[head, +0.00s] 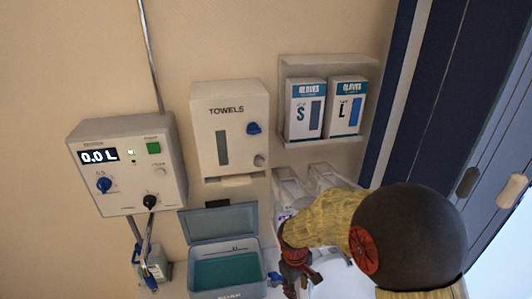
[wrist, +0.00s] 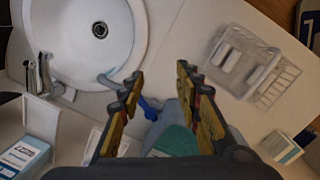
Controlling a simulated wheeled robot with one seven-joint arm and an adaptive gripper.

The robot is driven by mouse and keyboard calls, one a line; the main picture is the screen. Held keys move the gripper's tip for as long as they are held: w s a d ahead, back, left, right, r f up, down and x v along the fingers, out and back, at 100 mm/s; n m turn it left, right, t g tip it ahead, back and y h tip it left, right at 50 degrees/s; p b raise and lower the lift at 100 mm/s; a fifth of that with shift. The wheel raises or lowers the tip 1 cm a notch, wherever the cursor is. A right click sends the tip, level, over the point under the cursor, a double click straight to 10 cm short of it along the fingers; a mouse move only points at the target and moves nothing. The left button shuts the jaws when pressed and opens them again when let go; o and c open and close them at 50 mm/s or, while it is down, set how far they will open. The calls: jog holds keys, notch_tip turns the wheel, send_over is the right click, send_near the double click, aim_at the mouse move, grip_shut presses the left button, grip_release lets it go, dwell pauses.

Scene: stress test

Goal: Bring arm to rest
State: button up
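My arm (head: 325,222) reaches in from the lower right of the head view, with a large dark rounded link in front. My gripper (head: 297,278) points down near the bottom of that view, just right of an open grey-blue box with a teal inside (head: 228,211). In the wrist view, my gripper (wrist: 158,84) has its two fingers well apart, with nothing between them. It hangs above the counter (wrist: 175,30), between a white sink (wrist: 60,45) and a wire rack (wrist: 285,85).
A control box (head: 125,190) reading 0.0 L, a towel dispenser (head: 237,115) and a shelf with two glove boxes (head: 305,110) (head: 345,108) are on the wall. Dark cabinet doors (head: 430,90) stand at right. A small box (wrist: 282,148) lies near the rack.

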jog(key=s+d+r+m+t+b, duration=0.3)
jog(key=s+d+r+m+b, duration=0.1)
jog(key=s+b, duration=0.4)
jog(key=s+d+r+m+t+y+b, duration=0.1)
jog(key=s+d+r+m+b, duration=0.3)
jog(key=s+b, duration=0.5)
jog(key=d+t+b, duration=0.1)
jog(key=b, duration=0.1)
jog(key=shift+s+r+t+b, duration=0.25)
jog(key=shift+s+t+b, duration=0.05)
jog(key=shift+t+b, duration=0.1)
